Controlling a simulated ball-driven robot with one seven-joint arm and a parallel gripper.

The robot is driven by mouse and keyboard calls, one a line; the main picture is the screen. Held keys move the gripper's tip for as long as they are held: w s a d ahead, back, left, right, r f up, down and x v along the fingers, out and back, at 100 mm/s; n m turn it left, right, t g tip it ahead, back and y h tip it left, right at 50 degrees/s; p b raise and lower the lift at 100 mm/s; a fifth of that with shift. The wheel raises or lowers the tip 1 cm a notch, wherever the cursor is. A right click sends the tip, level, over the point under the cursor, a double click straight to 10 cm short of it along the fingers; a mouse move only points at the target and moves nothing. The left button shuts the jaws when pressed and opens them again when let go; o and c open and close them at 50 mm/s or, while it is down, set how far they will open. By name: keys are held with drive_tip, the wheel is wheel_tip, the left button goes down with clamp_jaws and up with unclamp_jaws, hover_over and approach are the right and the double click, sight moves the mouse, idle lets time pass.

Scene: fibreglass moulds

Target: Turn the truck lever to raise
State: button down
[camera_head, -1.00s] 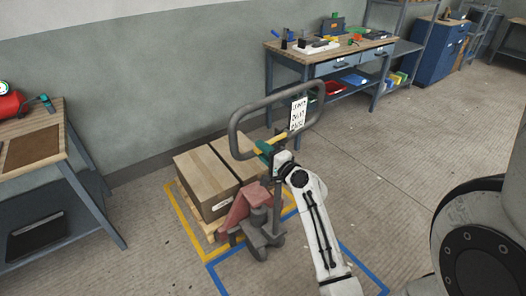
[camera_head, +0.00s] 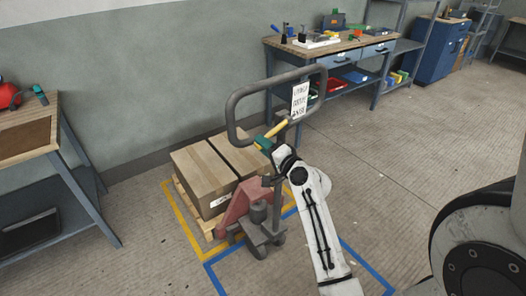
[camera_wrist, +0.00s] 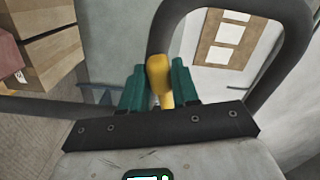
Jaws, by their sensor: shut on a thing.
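The yellow lever (camera_head: 275,130) is on the grey loop handle (camera_head: 232,112) of a pallet truck (camera_head: 243,205). It also shows in the wrist view (camera_wrist: 159,72), upright in the picture, inside the loop's lower area. My gripper (camera_head: 263,143) reaches it from the front. In the wrist view my gripper (camera_wrist: 159,86) has a teal finger on each side of the lever, shut on it. The lever's lower end is partly hidden between the fingers.
Two cartons (camera_head: 203,180) sit on a wooden pallet behind the truck, within yellow and blue floor lines. A workbench (camera_head: 62,150) stands at left, another bench (camera_head: 330,48) with tools at the back. Open floor (camera_head: 420,140) lies to the right.

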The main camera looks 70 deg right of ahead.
drive_tip(key=shift+s+d+f+n+b, duration=0.1)
drive_tip(key=shift+d+f+n+b, duration=0.1)
drive_tip(key=shift+f+n+b, duration=0.6)
drive_tip(key=shift+s+d+f+n+b, duration=0.1)
drive_tip(key=shift+d+f+n+b, duration=0.25)
drive_tip(key=shift+b, duration=0.75)
drive_tip(key=shift+a+f, duration=0.1)
drive_tip(key=shift+a, duration=0.05)
drive_tip(key=c, duration=0.9)
unclamp_jaws()
drive_tip(key=b+v, duration=0.1)
drive_tip(key=v, duration=0.9)
drive_tip(key=shift+s+a+b, duration=0.15)
drive_tip(key=shift+s+b, duration=0.15)
drive_tip(key=shift+s, duration=0.1)
